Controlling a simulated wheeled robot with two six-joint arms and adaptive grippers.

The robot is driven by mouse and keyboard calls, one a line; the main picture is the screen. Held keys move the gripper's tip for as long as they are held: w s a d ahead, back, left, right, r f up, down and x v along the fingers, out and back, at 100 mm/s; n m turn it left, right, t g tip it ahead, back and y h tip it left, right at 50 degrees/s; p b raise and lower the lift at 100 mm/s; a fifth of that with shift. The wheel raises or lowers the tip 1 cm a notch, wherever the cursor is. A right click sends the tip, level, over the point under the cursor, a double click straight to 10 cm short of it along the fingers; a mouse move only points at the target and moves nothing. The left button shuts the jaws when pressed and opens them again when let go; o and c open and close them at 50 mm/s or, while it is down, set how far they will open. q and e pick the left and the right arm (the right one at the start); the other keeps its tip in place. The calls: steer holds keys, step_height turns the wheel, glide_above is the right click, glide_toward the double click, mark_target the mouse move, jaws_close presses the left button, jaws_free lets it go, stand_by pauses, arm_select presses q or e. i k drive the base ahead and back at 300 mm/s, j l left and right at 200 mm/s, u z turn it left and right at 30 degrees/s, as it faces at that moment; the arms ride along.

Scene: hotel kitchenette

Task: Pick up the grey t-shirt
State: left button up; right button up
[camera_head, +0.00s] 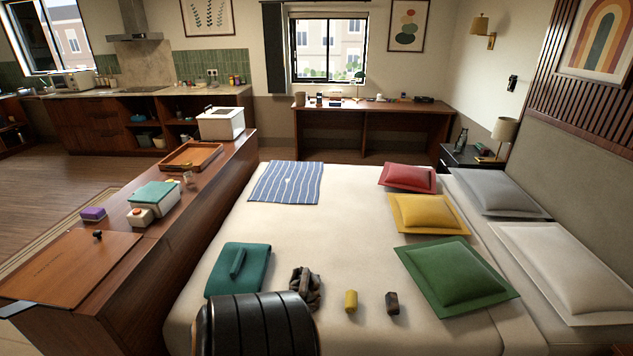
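I cannot make out a grey t-shirt for certain. A small crumpled dark grey-brown bundle (305,287) lies on the bed (330,225) near its front; I cannot tell what it is. A folded teal cloth (240,269) lies to its left. A blue-and-white striped cloth (286,182) lies flat at the bed's far left.
A black ribbed rounded object (258,325) is at the bed's front edge. A yellow item (351,301) and a dark brown item (392,303) lie nearby. Red, yellow and green cushions (458,273) lie right. A wooden counter (195,215) borders the left. The bed's middle is clear.

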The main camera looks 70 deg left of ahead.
mark_target(307, 284)
steer(key=u, duration=1.65)
